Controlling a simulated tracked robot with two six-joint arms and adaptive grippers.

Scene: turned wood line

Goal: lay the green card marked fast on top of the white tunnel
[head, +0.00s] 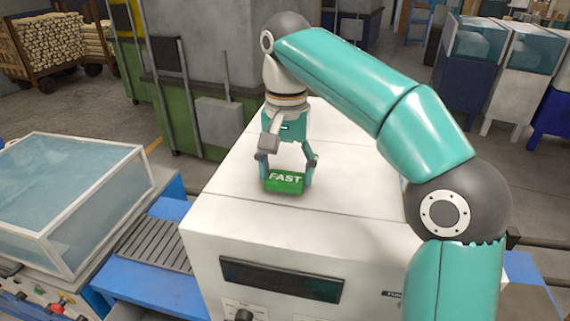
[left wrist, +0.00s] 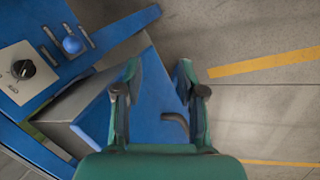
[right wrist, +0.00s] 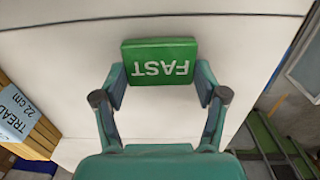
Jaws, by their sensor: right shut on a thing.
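The green card marked FAST (head: 284,183) is at my right gripper (head: 286,172), over the top of the white tunnel (head: 350,185). In the right wrist view the card (right wrist: 160,62) sits between the fingertips of my right gripper (right wrist: 160,85), which is shut on it, with the white tunnel top (right wrist: 60,60) behind it. I cannot tell whether the card touches the surface. My left gripper (left wrist: 158,80) is open and empty in the left wrist view, above blue and grey machine parts; it does not show in the head view.
A clear-covered box (head: 75,195) stands left of the tunnel, with a grey slatted conveyor (head: 155,250) between them. A box labelled TREAD 22 CM (right wrist: 18,110) with wood pieces is at the left in the right wrist view. Much of the tunnel top is bare.

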